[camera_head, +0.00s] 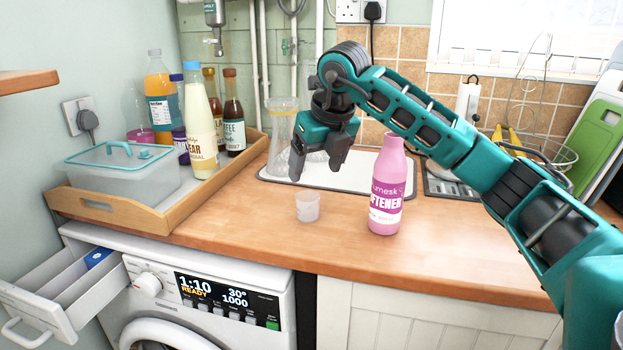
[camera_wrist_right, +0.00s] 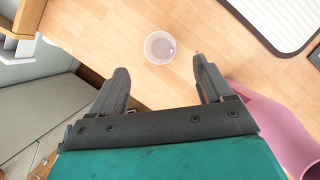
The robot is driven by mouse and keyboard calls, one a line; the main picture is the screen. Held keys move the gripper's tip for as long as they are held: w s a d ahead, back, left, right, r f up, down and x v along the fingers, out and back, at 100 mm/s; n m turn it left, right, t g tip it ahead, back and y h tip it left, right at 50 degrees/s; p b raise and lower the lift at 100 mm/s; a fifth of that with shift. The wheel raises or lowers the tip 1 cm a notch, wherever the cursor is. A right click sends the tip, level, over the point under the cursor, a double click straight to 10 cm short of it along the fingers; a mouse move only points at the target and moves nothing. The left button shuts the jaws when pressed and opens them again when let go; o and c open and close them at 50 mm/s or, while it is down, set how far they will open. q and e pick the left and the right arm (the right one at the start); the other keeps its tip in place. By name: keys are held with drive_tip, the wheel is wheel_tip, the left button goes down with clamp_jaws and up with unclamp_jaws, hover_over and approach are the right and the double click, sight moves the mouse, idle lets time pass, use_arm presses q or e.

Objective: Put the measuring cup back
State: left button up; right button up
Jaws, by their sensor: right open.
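The measuring cup (camera_head: 307,206) is a small clear cup standing upright on the wooden worktop. It also shows in the right wrist view (camera_wrist_right: 160,46), ahead of the fingertips and roughly between them. My right gripper (camera_head: 315,167) is open and empty above the cup, pointing down, with its fingers apart from it. Its two fingers also show in the right wrist view (camera_wrist_right: 163,74). A pink softener bottle (camera_head: 386,188) without a visible cap stands to the right of the cup; its side shows in the wrist view (camera_wrist_right: 275,125). My left gripper is not in view.
A wooden tray (camera_head: 150,219) with a lidded plastic box (camera_head: 125,177) and several bottles stands at the left. The washing machine's detergent drawer (camera_head: 65,290) is pulled out below. A white drying mat (camera_head: 350,178) lies behind. The worktop front is clear.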

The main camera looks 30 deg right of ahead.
drive_tip(key=s+a+f+n+g+y, duration=0.15)
drive_tip(key=a+f+y, duration=0.25)
drive_tip(key=a, duration=0.6)
drive_tip(key=s+a+f+n+y, duration=0.2)
drive_tip(key=a+f+y, duration=0.25)
drive_tip(key=a, duration=0.45)
drive_tip(key=s+a+r+m+t+y, duration=0.1)
drive_tip(key=s+a+m+y, duration=0.15)
drive_tip(key=a+y, duration=0.3)
drive_tip(key=s+a+r+m+t+y, duration=0.1)
drive_tip(key=s+a+m+y, duration=0.1)
drive_tip(key=a+m+y, duration=0.3)
drive_tip(key=d+f+m+t+h, duration=0.3)
drive_tip(key=f+m+t+h, duration=0.25)
drive_tip(key=m, duration=0.45)
drive_tip(key=d+f+m+t+h, duration=0.45)
drive_tip(key=f+m+t, duration=0.2)
drive_tip(key=m, duration=0.35)
drive_tip(key=s+d+f+m+g+h, duration=0.2)
drive_tip(key=s+f+m+g+h, duration=0.3)
drive_tip(key=s+f, duration=0.8)
wheel_tip(320, 180, down, 3)
drive_tip(key=m+g, duration=0.1)
drive_tip(key=m, duration=0.2)
drive_tip(key=shift+d+h, duration=0.35)
drive_tip(key=shift+h, duration=0.05)
